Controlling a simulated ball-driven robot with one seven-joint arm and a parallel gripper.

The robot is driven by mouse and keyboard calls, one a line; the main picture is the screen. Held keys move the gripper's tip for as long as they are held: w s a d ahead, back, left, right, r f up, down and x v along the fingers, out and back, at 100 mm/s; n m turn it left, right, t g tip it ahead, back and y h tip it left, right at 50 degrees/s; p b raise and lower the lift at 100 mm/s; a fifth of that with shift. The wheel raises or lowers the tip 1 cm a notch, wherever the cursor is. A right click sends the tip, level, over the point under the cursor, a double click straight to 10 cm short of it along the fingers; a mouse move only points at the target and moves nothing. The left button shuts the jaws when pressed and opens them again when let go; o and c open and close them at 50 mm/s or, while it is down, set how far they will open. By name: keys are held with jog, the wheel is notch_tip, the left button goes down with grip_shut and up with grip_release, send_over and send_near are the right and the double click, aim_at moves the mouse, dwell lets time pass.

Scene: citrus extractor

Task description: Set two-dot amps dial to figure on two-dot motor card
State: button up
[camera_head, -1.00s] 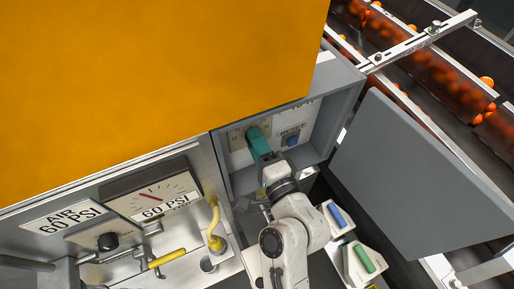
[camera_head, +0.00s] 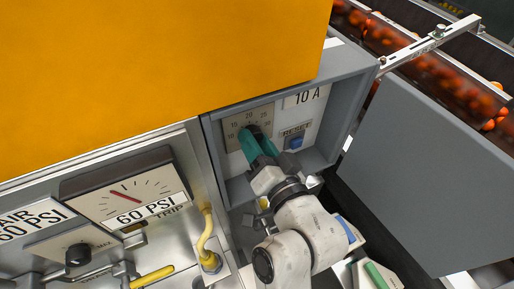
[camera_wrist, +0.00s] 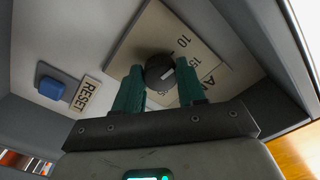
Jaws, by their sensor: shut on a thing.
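The amps dial is a round black knob (camera_wrist: 158,70) with a white pointer mark, on a beige plate (camera_head: 235,124) numbered from 10 to 30 inside the open grey box. My gripper (camera_head: 255,134) has its two teal fingers on either side of the knob and is shut on it; it also shows in the wrist view (camera_wrist: 156,78). The pointer mark lies right of the knob's middle in the wrist view; its exact figure is hard to tell. A white label (camera_head: 307,97) reading "10 A" is at the box's upper right. No two-dot marking is readable.
A blue button (camera_head: 295,142) with a RESET label is right of the dial. The grey box door (camera_head: 430,170) stands open at right. A 60 PSI gauge (camera_head: 125,193) and yellow hose (camera_head: 207,240) are at left. Oranges ride a conveyor (camera_head: 430,70) behind.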

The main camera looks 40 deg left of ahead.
jog(key=shift+f+n+b, duration=0.2)
jog(key=shift+n+b, duration=0.15)
jog(key=shift+n, duration=0.25)
jog(key=o, duration=1.1)
jog(key=shift+r, duration=0.15)
jog(key=shift+c, duration=0.2)
jog(key=b+v, duration=0.2)
jog(key=v, duration=0.9)
jog(key=shift+w, duration=0.15)
